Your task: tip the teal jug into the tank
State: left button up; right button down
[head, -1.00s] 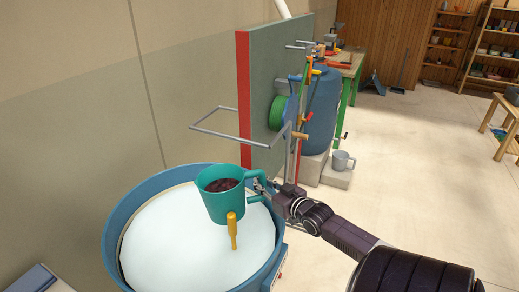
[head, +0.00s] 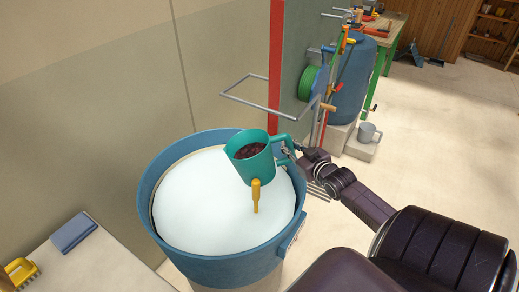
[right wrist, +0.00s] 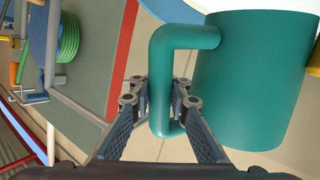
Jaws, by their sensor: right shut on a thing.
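The teal jug (head: 250,157) hangs over the right part of the blue round tank (head: 219,268) in the head view. Dark beans show inside the jug, which is slightly tilted. My right gripper (head: 291,151) is shut on the jug's handle. In the right wrist view the fingers of my right gripper (right wrist: 162,104) close around the handle, and the jug (right wrist: 245,80) fills the right side. A white surface fills the tank's top, with a yellow-handled tool (head: 256,196) in front of the jug. My left gripper is not in view.
A grey panel with a red edge (head: 275,80), a green wheel (head: 307,84) and a metal frame (head: 240,97) stand behind the tank. A blue folded item (head: 73,232) and a yellow scoop (head: 20,271) are at the lower left.

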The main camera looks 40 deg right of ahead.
aim_at(289, 134)
jog(key=shift+r+n+h+p, duration=0.4)
jog(key=shift+r+p, duration=1.1)
jog(key=shift+r, duration=0.05)
jog(key=shift+r+p, duration=0.15)
jog(key=shift+p, duration=0.2)
jog(key=r+p, duration=0.1)
jog(key=n+p, duration=0.1)
jog(key=p, duration=0.1)
jog(key=shift+w+a+r+g, duration=0.15)
jog(key=shift+w+r+g, duration=0.05)
jog(key=shift+r+g, duration=0.2)
jog(key=shift+w+a, duration=0.1)
jog(key=shift+a, duration=0.05)
jog(key=shift+r+n+g+h, duration=0.3)
jog(key=shift+r+n, duration=0.05)
jog(key=shift+n, duration=0.15)
